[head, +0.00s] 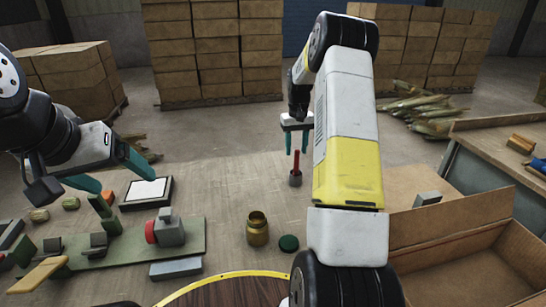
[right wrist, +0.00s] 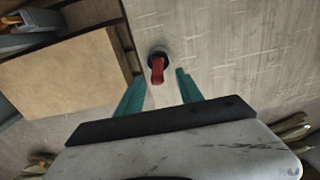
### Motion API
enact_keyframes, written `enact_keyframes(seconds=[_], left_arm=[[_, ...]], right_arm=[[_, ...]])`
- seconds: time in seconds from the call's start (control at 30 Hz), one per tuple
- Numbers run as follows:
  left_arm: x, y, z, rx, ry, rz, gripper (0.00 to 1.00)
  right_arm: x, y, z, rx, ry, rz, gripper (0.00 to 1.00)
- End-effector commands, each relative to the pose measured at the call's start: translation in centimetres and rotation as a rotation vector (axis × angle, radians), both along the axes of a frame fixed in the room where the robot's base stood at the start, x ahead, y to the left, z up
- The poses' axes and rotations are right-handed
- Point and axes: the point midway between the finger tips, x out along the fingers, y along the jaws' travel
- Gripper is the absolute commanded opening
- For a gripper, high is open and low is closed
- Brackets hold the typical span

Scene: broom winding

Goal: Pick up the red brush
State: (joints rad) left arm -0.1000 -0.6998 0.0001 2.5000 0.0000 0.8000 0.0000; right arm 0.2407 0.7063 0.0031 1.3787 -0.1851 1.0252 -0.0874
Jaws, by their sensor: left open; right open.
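My right gripper (head: 296,148) is open and empty, pointing down above the brush. Whether the fingers are level with the handle is hard to tell. My left gripper (head: 120,182) is open and empty at the left, far from the brush.
A brass jar (head: 258,232) and a green lid (head: 289,243) stand in front of the cup. A green fixture board (head: 185,240) with blocks lies at left, a white-topped tray (head: 146,193) behind it. An open cardboard box (head: 455,262) is at right. Table around the cup is clear.

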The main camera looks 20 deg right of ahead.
Motion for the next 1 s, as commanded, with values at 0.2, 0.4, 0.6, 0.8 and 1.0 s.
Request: enact_keyframes(seconds=[0.2,0.4,0.6,0.8,1.0], left_arm=[[0.0,0.0,0.0,0.000,0.000,0.000,0.83],[0.0,0.0,0.0,0.000,0.000,0.000,0.83],[0.0,0.0,0.0,0.000,0.000,0.000,0.83],[0.0,0.0,0.0,0.000,0.000,0.000,0.83],[0.0,0.0,0.0,0.000,0.000,0.000,0.83]], right_arm=[[-0.1,-0.1,-2.5,0.001,0.004,0.000,0.44],[-0.4,-0.3,-5.2,0.002,0.004,-0.001,0.44],[-0.3,-0.3,-7.4,0.001,0.002,0.001,0.44],[-0.3,-0.3,-7.6,0.000,0.000,0.000,0.44],[-0.3,-0.3,-7.6,0.001,0.001,0.000,0.16]])
